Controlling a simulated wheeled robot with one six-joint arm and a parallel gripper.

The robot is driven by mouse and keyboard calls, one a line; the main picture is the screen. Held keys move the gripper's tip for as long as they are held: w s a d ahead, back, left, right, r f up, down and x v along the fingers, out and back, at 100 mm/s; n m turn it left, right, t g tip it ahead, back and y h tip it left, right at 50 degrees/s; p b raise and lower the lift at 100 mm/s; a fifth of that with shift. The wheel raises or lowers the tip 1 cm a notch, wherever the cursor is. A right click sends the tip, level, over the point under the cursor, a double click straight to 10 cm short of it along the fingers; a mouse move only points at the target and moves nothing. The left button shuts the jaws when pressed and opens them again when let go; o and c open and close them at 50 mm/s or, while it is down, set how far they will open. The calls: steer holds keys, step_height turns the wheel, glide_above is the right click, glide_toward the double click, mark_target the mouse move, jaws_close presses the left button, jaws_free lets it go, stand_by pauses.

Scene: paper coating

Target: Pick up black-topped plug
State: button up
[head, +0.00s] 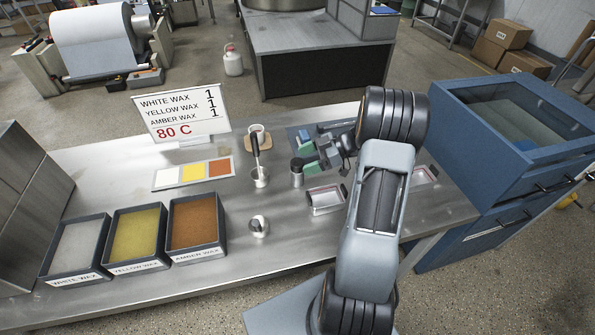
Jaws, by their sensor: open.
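A small metal cylinder with a dark top, which looks like the black-topped plug (297,179), stands upright on the steel table near the middle. My gripper (318,158) reaches in from the right, just beside the dark top, with its jaws open. The picture is too small to tell whether a finger touches the plug or overlaps it. My wrist and forearm hide part of the table to the right of the plug.
A shiny metal tray (326,199) lies close in front. Wax bins (197,255) and a sign (182,115) are farther left. A blue cabinet (470,160) stands at the right.

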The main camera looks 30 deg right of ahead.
mark_target(302, 161)
steer(key=shift+p+x, duration=0.45)
steer(key=shift+x, duration=1.4)
steer(key=c, duration=1)
